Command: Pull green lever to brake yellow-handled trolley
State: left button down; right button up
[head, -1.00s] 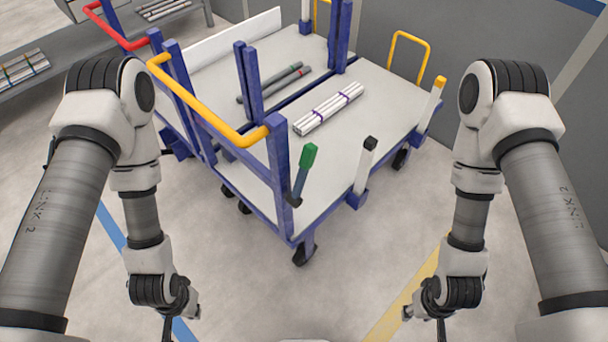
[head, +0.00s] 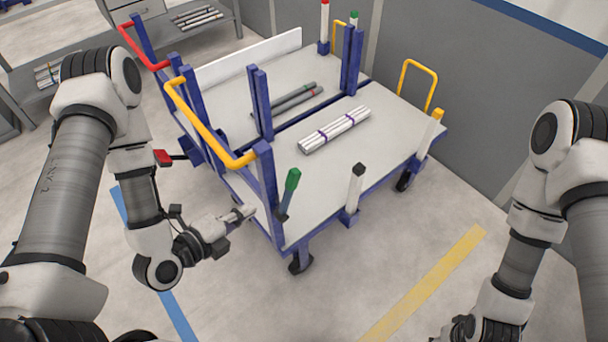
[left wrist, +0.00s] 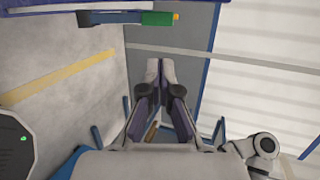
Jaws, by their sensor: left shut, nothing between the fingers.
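The green lever (head: 292,181) stands upright, slightly tilted, on a dark blue stem at the near left corner of the trolley with the yellow handle (head: 207,128). My left gripper (head: 250,211) is shut and empty, just left of the trolley's blue corner post and lower than the lever's green tip. In the left wrist view, the left fingers (left wrist: 160,66) are together, and the lever's green end (left wrist: 157,18) lies above them, apart.
White pipes (head: 335,130) lie bundled on the trolley deck (head: 390,145). A black-tipped white post (head: 355,188) stands at its front edge. A second trolley with a red handle (head: 143,50) adjoins behind. The floor in front is clear.

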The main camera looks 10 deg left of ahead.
pick_arm(q)
jog(key=b, duration=0.5)
send_near(289, 182)
jog(key=x, duration=0.6)
jog(key=shift+w+d, duration=0.2)
jog(key=shift+w, duration=0.1)
jog(key=shift+w+d+f, duration=0.1)
jog(key=shift+w+f, duration=0.15)
pick_arm(e)
jog(key=f, duration=0.2)
jog(key=a+f, duration=0.1)
jog(key=f, duration=0.1)
jog(key=shift+w, duration=0.1)
pick_arm(q)
jog(key=shift+d, duration=0.1)
